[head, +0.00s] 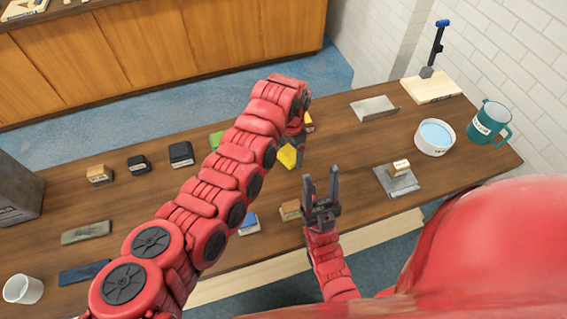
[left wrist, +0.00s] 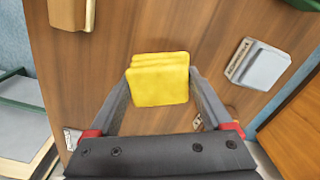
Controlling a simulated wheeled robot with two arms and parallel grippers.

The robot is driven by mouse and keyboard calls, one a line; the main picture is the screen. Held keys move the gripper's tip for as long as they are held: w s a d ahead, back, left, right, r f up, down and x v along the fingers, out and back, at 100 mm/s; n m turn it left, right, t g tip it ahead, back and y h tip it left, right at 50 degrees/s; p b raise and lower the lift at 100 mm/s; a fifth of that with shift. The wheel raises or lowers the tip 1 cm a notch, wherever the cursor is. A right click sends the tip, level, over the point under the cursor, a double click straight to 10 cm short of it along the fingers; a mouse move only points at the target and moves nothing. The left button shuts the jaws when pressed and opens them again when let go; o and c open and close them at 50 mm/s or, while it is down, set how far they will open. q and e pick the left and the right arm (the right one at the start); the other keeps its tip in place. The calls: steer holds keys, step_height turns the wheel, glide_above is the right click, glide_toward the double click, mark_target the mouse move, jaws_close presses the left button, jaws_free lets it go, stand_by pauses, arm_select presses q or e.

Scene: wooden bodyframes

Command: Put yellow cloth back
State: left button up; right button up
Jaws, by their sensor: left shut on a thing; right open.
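The folded yellow cloth (left wrist: 158,80) is between the two fingers of my left gripper (left wrist: 160,92) in the left wrist view. The fingers are shut on its sides, and the wooden tabletop shows behind it. In the head view the cloth (head: 287,157) shows as a small yellow patch beside the end of my left arm, over the middle of the table, with my left gripper (head: 294,150) partly hiding it. I cannot tell its exact height above the table. My right gripper (head: 321,190) is open and empty, pointing up near the table's front edge.
The wooden table (head: 345,150) holds several small blocks at left, a white cup (head: 23,289), a grey tray with a block (head: 400,168), a grey sheet (head: 374,107), a white bowl (head: 435,137) and a teal mug (head: 490,124).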

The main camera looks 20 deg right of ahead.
arm_select(q)
step_height(320, 180, down, 7)
steer(key=b, duration=0.2)
steer(key=shift+w+a+r+b, duration=0.1)
steer(key=shift+r+b, duration=0.05)
steer(key=shift+b, duration=0.15)
steer(key=o, duration=1.2)
steer(key=shift+o, duration=0.2)
steer(key=shift+r+p, duration=0.35)
steer(key=shift+r, duration=0.15)
step_height(320, 180, up, 5)
steer(key=p, duration=0.2)
steer(key=shift+f+p, duration=0.1)
steer(key=shift+p, duration=0.25)
step_height(320, 180, up, 6)
steer(key=p, duration=0.1)
glide_above(288, 171)
